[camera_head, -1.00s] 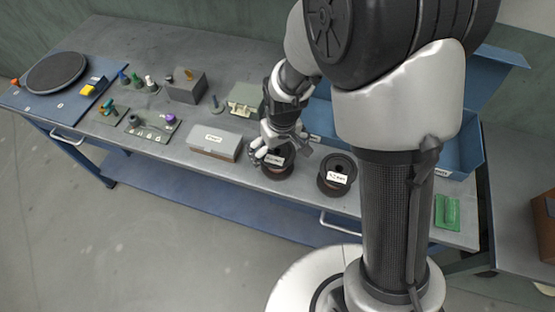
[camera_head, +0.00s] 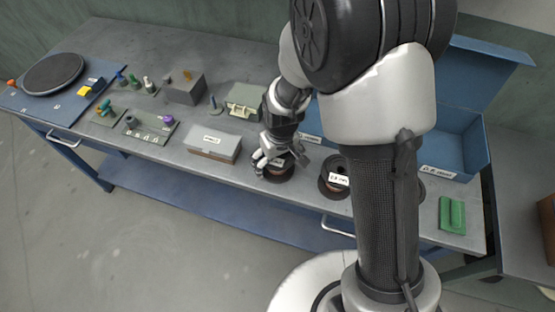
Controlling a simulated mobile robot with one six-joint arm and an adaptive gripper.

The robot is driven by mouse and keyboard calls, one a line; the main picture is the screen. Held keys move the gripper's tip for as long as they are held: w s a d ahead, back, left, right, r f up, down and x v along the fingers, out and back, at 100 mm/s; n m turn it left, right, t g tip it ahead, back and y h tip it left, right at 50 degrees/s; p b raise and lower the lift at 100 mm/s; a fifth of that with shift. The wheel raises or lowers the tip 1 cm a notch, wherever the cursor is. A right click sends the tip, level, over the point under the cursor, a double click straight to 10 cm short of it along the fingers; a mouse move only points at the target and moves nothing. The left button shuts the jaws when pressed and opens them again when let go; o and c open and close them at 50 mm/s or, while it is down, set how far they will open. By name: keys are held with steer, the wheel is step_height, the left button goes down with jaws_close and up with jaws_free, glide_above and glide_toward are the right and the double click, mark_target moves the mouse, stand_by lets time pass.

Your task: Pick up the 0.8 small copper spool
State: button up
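A dark-flanged spool with copper-coloured winding (camera_head: 278,172) stands on the bench near its front edge. Its white label is partly covered and I cannot read it. My gripper (camera_head: 279,161) points down at this spool, with its fingers over and beside the spool's upper part. I cannot tell whether they touch it or have closed. A second dark spool (camera_head: 330,190) stands to the right, with a white label that looks like 0.8 or 2.8 mm. A third dark spool (camera_head: 418,188) is mostly hidden behind my arm.
A grey box (camera_head: 214,142) stands close left of the gripper. A blue open case (camera_head: 460,145) stands at the right, behind a green block (camera_head: 452,214). Fixtures with small pegs (camera_head: 150,126) fill the left bench. The grey bench's front edge is near the spools.

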steer(key=c, duration=1.3)
steer(key=shift+w, duration=0.1)
